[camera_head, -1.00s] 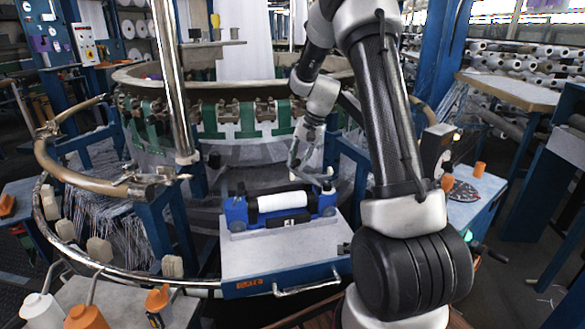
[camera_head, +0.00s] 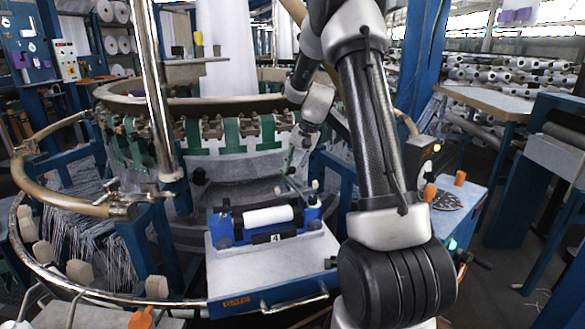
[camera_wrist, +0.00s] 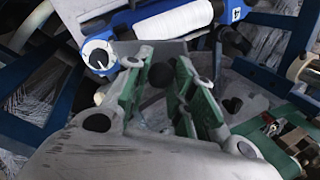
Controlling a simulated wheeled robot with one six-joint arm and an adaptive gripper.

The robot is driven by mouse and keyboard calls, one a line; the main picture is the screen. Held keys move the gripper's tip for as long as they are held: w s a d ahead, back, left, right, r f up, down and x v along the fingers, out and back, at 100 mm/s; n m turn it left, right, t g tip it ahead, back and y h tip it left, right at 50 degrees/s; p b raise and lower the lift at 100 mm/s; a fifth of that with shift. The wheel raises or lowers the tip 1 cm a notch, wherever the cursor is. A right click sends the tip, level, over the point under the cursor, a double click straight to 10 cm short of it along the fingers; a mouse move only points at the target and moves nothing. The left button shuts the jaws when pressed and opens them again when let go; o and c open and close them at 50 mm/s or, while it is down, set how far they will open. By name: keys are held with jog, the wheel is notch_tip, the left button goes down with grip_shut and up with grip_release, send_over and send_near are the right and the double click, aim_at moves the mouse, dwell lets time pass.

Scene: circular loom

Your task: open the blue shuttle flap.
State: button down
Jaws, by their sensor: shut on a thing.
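The blue shuttle (camera_head: 227,228) with a white spool (camera_head: 268,217) lies on a pale grey table (camera_head: 260,265). A dark plate marked "4" (camera_head: 275,238) is on its near side. My gripper (camera_head: 296,186) is just above and behind the shuttle's right end. In the wrist view my gripper (camera_wrist: 160,90) shows two green-padded fingers closed around a black round knob (camera_wrist: 160,75). The blue shuttle (camera_wrist: 122,19) and white spool (camera_wrist: 175,18) cross the top of that view. Which part of the shuttle is the flap, and how far it is open, I cannot tell.
The loom ring (camera_head: 240,104) stands close behind the shuttle. A chrome post (camera_head: 157,90) rises at left, and a curved rail (camera_head: 70,285) sweeps around front left. A blue side table with orange-capped items (camera_head: 455,205) stands right of my arm.

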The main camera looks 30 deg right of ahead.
jog(key=shift+s+d+f, duration=0.35)
jog(key=shift+f, duration=0.2)
jog(key=c, duration=1.2)
grip_release()
jog(key=shift+d+f, duration=0.15)
jog(key=shift+w, duration=0.1)
jog(key=shift+a, duration=0.2)
jog(key=shift+w, duration=0.1)
